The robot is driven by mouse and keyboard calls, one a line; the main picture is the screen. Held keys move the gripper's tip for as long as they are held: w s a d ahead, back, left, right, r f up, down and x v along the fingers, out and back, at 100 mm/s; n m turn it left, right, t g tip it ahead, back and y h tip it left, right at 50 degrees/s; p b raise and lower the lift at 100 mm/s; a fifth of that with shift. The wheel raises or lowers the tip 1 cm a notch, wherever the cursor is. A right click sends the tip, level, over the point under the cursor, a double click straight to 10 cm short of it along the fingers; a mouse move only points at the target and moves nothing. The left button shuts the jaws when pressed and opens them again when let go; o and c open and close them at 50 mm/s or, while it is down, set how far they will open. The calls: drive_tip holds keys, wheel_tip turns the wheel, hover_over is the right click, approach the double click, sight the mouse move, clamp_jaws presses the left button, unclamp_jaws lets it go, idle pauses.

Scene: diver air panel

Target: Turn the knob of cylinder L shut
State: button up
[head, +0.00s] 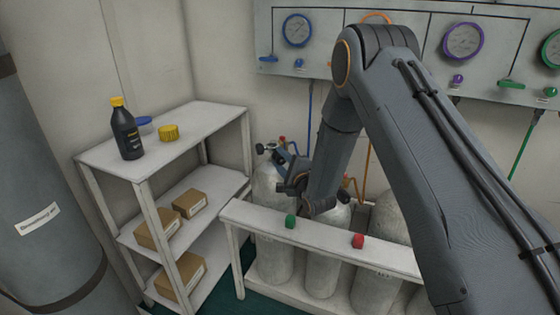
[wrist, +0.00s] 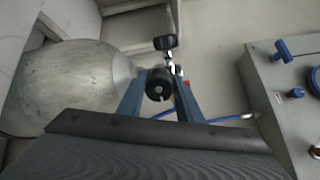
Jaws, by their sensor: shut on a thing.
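The leftmost grey cylinder (head: 263,190), which I take to be cylinder L, stands behind a white rail; I can read no letter on it. In the wrist view its pale body (wrist: 65,90) lies at the left, with its valve toward the middle. My gripper (wrist: 158,95) has its two blue fingers on either side of a round black knob (wrist: 159,84), shut on it. In the head view my gripper (head: 284,158) is at the valve, and the held knob is hidden there. A second black knob (head: 260,149) sticks out left of the valve; it also shows in the wrist view (wrist: 165,42).
A white rail (head: 325,235) with a green and a red block runs before several cylinders. A shelf (head: 190,128) at left bears a black bottle (head: 125,135) and boxes. A gauge panel (head: 335,55) is on the wall; a blue hose (wrist: 220,119) passes near the valve.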

drive_tip(key=shift+m, duration=0.9)
drive_tip(key=o, duration=1)
drive_tip(key=shift+o, duration=0.2)
drive_tip(key=shift+s+d, duration=0.1)
drive_tip(key=v, duration=0.7)
drive_tip(key=shift+s, duration=0.25)
drive_tip(key=shift+d, duration=0.1)
